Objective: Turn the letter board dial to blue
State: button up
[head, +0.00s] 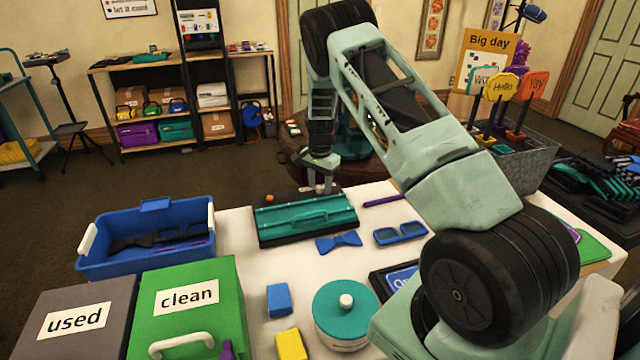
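A dark flat case (262,232) with a teal panel and a teal bar handle lies at the back edge of the white table. A small orange knob (270,198) sits at its back left; this may be the dial, but I cannot tell its setting. My gripper (324,189) points down at the back right edge of the case, right of the orange knob. Its fingertips are small and close to the case; I cannot tell whether they touch anything or are apart. A dark-framed board with a blue face (401,278) is partly hidden behind my arm.
A blue bin (130,262) with dark items stands left, behind grey "used" (75,319) and green "clean" (186,299) boxes. My arm covers the table's right side.

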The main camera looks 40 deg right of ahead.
aim_at(319, 187)
notch_tip(319, 187, up, 18)
jog(key=b, duration=0.1)
jog(key=shift+f, duration=0.25)
jog(key=shift+a, duration=0.1)
dwell(0.6)
jog(key=s+a+r+n+y, duration=0.1)
jog(key=s+a+n, duration=0.3)
jog(key=a, duration=0.7)
jog(key=s+a+r+n, duration=0.2)
jog(key=s+a+n, duration=0.1)
jog(key=a, duration=0.7)
jog(key=s+a+r+n+y, duration=0.1)
jog(key=s+a+n, duration=0.3)
jog(key=a, duration=0.7)
jog(key=s+a+n, duration=0.3)
jog(key=s+n, duration=0.1)
jog(key=s, duration=0.4)
jog(key=s+a+n+h, duration=0.1)
jog(key=s+a+n, duration=0.2)
jog(key=s, duration=0.5)
jog(key=s+a+n+p, duration=0.1)
jog(key=s+a+n, duration=0.3)
jog(key=s, duration=0.4)
jog(key=shift+s+f+n, duration=0.3)
jog(key=shift+n, duration=0.4)
